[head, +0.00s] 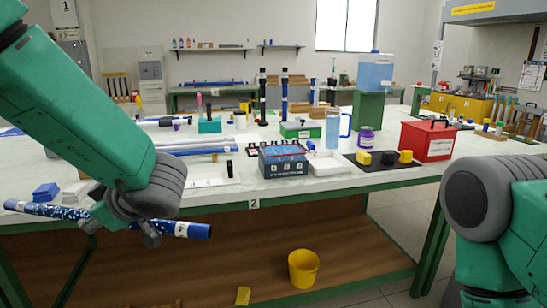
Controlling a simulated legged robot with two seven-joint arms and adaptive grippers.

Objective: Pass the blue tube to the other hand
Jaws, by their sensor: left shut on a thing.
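The blue tube (185,229) is held crosswise in front of the table's near edge at the left. Its left part is speckled with white, and a white label shows near its right end. My left gripper (128,218) is shut around the tube's middle and hides that part. The tube is nearly level, its right end slightly lower. My right arm shows at the right edge, but its gripper is out of view.
The white table (340,184) holds a blue bin (283,160), a white tray (208,173), a red box (428,141) and yellow blocks on a black mat (370,167). A yellow bucket (303,268) stands below. The space between my arms is clear.

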